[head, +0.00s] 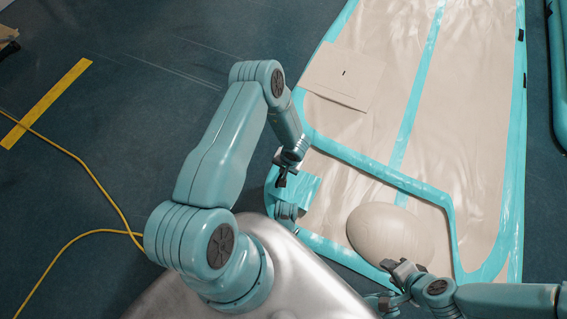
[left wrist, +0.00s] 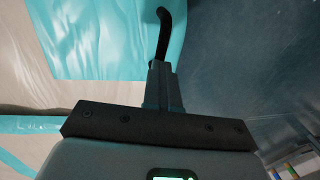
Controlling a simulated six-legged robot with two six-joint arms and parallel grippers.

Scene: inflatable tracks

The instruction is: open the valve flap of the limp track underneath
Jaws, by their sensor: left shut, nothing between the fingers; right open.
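A flat, wrinkled beige track with teal edges (head: 462,75) lies on the floor in the head view. Teal bands cross its near part, and I cannot tell which layer is underneath. A shiny teal patch (head: 303,189) lies at its near left corner and fills the upper left of the left wrist view (left wrist: 112,35). I cannot tell whether it is the valve flap. My left gripper (head: 281,179) is shut and empty by the patch. A black curved piece (left wrist: 165,28) shows at its fingertips (left wrist: 162,70). My right gripper (head: 399,271) is open, beside a beige rounded object.
The beige rounded object (head: 389,235) sits on the track's near part. A square beige panel (head: 341,75) lies farther back. A yellow cable (head: 98,184) and yellow floor stripe (head: 47,103) are at left. Another teal edge (head: 558,75) is at far right.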

